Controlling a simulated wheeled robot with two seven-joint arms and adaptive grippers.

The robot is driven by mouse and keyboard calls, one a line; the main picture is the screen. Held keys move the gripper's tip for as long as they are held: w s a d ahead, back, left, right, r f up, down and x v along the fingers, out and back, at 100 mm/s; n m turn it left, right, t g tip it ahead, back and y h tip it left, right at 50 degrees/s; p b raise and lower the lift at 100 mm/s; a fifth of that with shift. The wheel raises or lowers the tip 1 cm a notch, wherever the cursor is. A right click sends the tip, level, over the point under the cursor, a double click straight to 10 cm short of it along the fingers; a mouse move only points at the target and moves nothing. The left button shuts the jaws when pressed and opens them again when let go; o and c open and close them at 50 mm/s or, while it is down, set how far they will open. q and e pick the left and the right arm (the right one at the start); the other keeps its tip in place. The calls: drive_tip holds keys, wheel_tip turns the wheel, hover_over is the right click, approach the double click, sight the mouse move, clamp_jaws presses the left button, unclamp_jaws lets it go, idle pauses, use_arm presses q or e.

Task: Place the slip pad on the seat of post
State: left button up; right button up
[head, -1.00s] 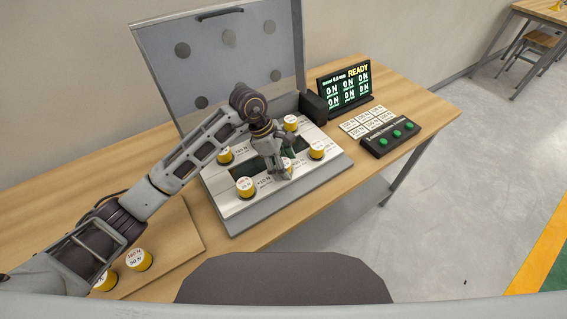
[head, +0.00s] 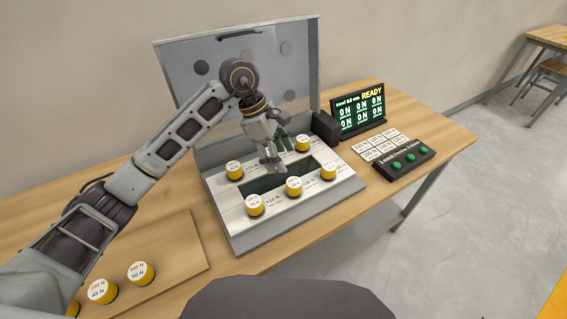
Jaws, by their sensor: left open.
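Several yellow round pads with white printed tops stand on the white plate (head: 226,208) of the test chamber. One pad (head: 293,187) stands upright at the front middle, with others at the front left (head: 254,206), right (head: 327,171), back left (head: 234,171) and back right (head: 302,142). I cannot tell which is the slip pad, and any seats beneath them are hidden. My left gripper (head: 273,167) is open and empty, pointing down over the dark opening (head: 262,184), behind and left of the front middle pad and apart from it. My right gripper is out of view.
The chamber's grey lid (head: 240,62) stands open behind my arm. A display reading READY (head: 359,109), label cards (head: 375,145) and a button box (head: 400,160) are to the right. More pads (head: 140,273) stand on a wooden board (head: 185,262) at the lower left.

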use_arm(q)
drive_tip(key=shift+a+r, duration=0.1)
drive_tip(key=shift+r, duration=0.2)
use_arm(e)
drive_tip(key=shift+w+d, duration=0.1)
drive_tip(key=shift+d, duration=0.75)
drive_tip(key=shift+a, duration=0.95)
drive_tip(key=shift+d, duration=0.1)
